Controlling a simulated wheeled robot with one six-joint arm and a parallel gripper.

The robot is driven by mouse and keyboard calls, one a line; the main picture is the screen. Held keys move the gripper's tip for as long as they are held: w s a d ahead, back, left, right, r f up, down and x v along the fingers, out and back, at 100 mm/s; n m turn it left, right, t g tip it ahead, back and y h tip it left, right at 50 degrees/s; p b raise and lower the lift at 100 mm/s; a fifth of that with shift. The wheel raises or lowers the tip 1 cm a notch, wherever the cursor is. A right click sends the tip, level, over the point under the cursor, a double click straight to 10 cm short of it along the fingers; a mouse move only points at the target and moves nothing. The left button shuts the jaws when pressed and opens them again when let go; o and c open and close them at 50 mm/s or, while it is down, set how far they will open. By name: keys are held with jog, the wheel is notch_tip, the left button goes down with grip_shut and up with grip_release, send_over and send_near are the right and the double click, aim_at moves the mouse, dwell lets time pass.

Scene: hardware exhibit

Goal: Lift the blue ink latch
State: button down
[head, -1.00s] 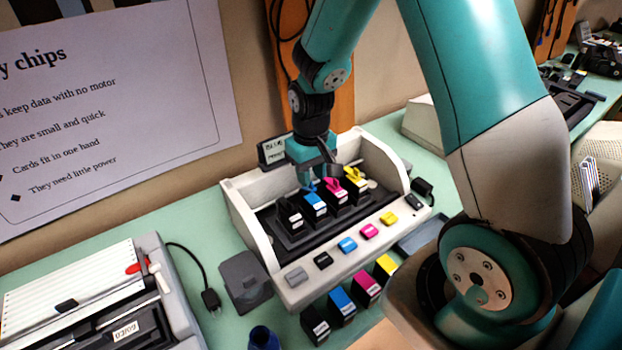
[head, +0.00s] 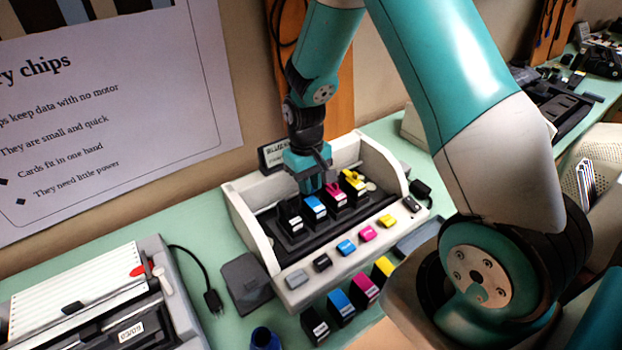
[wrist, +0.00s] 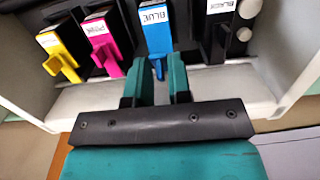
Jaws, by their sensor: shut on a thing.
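The blue ink cartridge (head: 315,209) sits in the open printer (head: 238,222), between the black cartridge (head: 290,219) and the magenta cartridge (head: 337,198). Its label reads BLUE in the wrist view (wrist: 155,26). The blue latch (wrist: 158,68) is a narrow tab at the cartridge's end, between my two teal fingers. My gripper (wrist: 162,72) is shut on this latch; it reaches down into the printer in the head view (head: 312,186). The fingers hide the latch in the head view, so I cannot tell there how far it is raised.
The yellow cartridge (head: 353,182) and magenta one stand close beside the blue. Coloured buttons line the printer's front. Several spare cartridges (head: 340,304) stand on the green table before it. A grey box (head: 246,280) and a dark blue object (head: 264,340) are at front left.

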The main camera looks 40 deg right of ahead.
jog(key=g+p, duration=0.1)
jog(key=w+g+p, duration=0.1)
jog(key=g, duration=0.1)
jog(key=shift+w+r, duration=0.25)
jog(key=shift+r, duration=0.05)
jog(key=c, duration=1.3)
grip_release()
jog(key=shift+w+b+v, duration=0.15)
jog(key=shift+b+v, duration=0.6)
jog(key=shift+v, duration=3.6)
jog(key=shift+w+b+v, duration=0.2)
jog(key=shift+b+v, duration=0.5)
jog(key=shift+v, duration=3.65)
jog(key=shift+d, duration=0.1)
